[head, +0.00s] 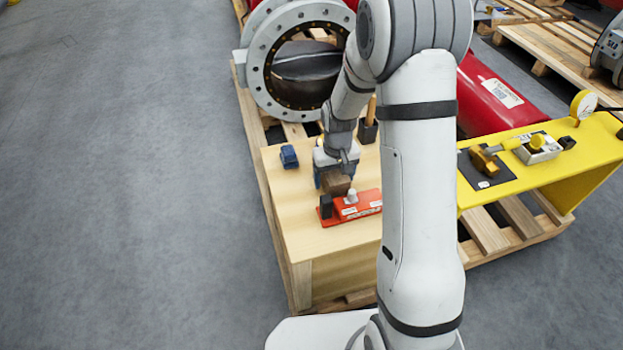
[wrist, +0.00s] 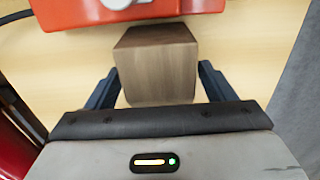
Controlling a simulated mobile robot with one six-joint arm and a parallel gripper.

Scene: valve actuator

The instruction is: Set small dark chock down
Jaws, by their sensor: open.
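The small dark chock (wrist: 158,62) is a brown wood-grain block between my gripper's two dark fingers in the wrist view. In the head view the chock (head: 337,184) shows just below my gripper (head: 334,178), over the pale wooden top (head: 300,215). My gripper (wrist: 159,72) is open, with one finger on each side of the block. A narrow gap shows at the right finger; at the left I cannot tell whether it touches. The chock looks level and seems to rest on the wood, but its underside is hidden.
A red device (head: 358,206) with a white knob lies close beside the chock; it also shows in the wrist view (wrist: 125,14). A small blue block (head: 289,157) stands to the left. A large grey flange (head: 262,65) is behind. The wooden top's front left is clear.

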